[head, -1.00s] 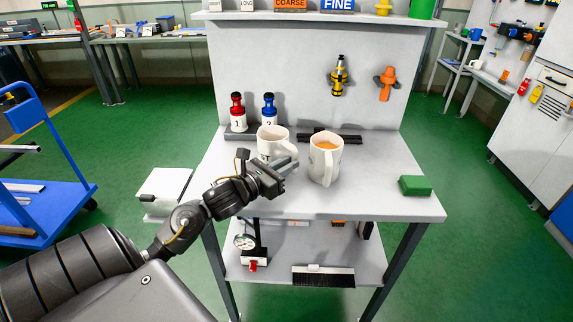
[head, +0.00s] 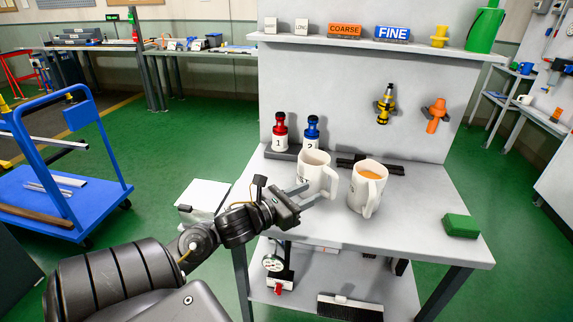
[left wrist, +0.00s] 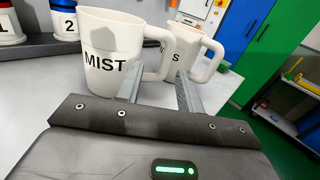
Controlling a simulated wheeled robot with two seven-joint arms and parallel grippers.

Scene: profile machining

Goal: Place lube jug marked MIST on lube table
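The white jug marked MIST (left wrist: 108,52) stands upright on the grey table; in the head view it is the left jug (head: 313,172). My right gripper is out of view.
Red bottle 1 (head: 280,132) and blue bottle 2 (head: 312,132) stand behind the jugs. A green block (head: 461,225) lies at the table's right. A shelf (head: 380,40) with COARSE and FINE signs is above. A blue cart (head: 62,200) stands on the left.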

